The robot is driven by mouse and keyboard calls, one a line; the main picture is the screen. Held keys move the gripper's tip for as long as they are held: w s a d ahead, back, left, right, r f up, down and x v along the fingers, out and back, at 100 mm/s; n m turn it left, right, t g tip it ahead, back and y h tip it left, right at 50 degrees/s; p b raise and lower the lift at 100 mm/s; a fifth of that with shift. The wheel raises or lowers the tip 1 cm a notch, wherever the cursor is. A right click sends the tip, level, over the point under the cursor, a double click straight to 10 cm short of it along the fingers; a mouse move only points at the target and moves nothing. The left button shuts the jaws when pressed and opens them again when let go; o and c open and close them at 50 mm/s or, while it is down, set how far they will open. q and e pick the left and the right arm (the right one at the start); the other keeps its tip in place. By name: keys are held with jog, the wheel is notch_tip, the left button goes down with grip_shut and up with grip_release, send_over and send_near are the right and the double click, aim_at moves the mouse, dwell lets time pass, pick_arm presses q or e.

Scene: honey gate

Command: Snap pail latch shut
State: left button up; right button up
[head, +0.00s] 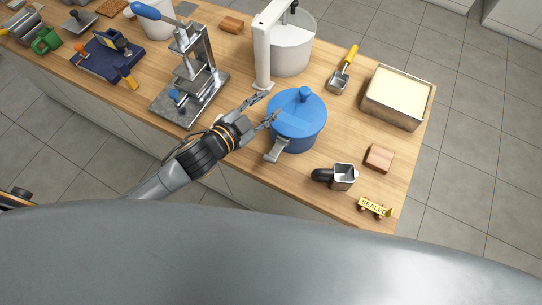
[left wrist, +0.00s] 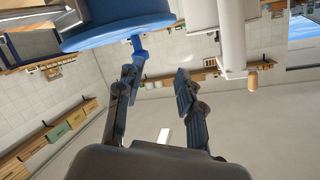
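The blue pail (head: 291,142) stands on the wooden bench with its blue lid (head: 299,120) on top and a blue knob on the lid. A grey metal latch lever (head: 277,150) sticks out from the pail's front left side, angled outward and down. My left gripper (head: 270,106) is at the pail's left, near the lid's edge, with its fingers spread and empty. In the left wrist view the scene is upside down; the lid (left wrist: 115,28) and knob (left wrist: 138,47) show beyond one finger of the open gripper (left wrist: 157,75). Contact cannot be told. My right gripper is not in view.
A white tank (head: 291,52) with a white post (head: 262,55) stands behind the pail. A metal press (head: 190,85) is to the left. A metal cup (head: 343,177), wooden block (head: 379,158) and yellow SEALED sign (head: 374,207) lie to the right.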

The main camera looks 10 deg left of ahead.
pick_arm(q)
jog(key=d+m+g+h, duration=0.2)
jog(key=m+g+h, duration=0.1)
jog(key=m+h, duration=0.3)
jog(key=m+g+h, duration=0.2)
jog(key=m+g, duration=0.8)
send_near(271, 158)
jog(key=p+x, duration=0.1)
jog(key=x, duration=0.2)
jog(key=p+x, duration=0.2)
jog(key=x, duration=0.1)
jog(key=p+x, duration=0.1)
jog(key=x, duration=0.2)
jog(key=shift+d+f+p, duration=0.15)
jog(key=shift+f+p, duration=0.15)
jog(key=shift+p, duration=0.1)
jog(key=shift+d+f, duration=0.2)
jog(key=shift+d, duration=0.15)
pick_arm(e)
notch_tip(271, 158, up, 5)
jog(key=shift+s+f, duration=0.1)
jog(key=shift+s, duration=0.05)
pick_arm(q)
jog(key=shift+c, duration=0.2)
grip_shut()
